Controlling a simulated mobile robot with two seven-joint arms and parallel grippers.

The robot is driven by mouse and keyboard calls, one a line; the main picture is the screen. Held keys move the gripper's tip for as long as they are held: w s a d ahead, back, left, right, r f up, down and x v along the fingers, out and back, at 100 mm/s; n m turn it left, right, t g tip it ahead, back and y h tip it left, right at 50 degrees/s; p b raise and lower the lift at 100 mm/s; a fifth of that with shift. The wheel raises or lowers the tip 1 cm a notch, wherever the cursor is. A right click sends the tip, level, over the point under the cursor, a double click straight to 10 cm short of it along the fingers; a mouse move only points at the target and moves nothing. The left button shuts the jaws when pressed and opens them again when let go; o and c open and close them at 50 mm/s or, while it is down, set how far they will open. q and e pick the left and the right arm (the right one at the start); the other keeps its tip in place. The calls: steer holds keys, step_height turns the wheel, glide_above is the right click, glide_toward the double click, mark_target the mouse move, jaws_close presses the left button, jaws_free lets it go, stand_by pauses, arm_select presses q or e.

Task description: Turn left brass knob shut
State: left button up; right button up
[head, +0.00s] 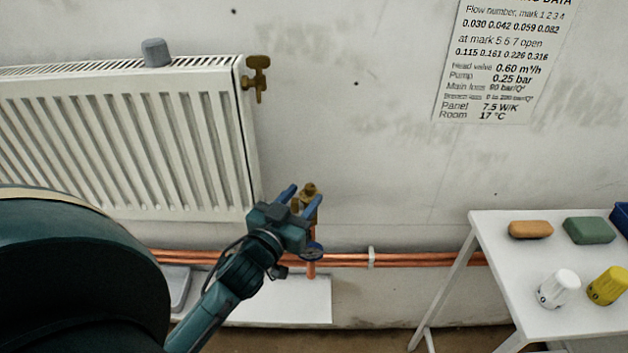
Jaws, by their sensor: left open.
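A brass valve with a knob on top (309,188) stands at the radiator's lower right corner, above a copper pipe stub. My left gripper (299,199) is open, with its two blue fingers pointing up at this knob. One finger is to the left of the brass and the other overlaps its lower right side. I cannot tell whether they touch it. A second brass fitting (257,78) sits at the radiator's upper right corner, clear of my gripper. The picture does not show which one is the left knob. My right gripper is out of view.
The white radiator (120,140) hangs on the wall, with a grey block (155,52) on top. Copper pipes (420,260) run low along the wall. Bare wall lies between.

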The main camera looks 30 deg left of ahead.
mark_target(308, 192)
arm_select(q)
steer(key=w, duration=0.5)
steer(key=shift+w+a, duration=0.25)
steer(key=shift+w, duration=0.15)
steer(key=shift+c, duration=0.3)
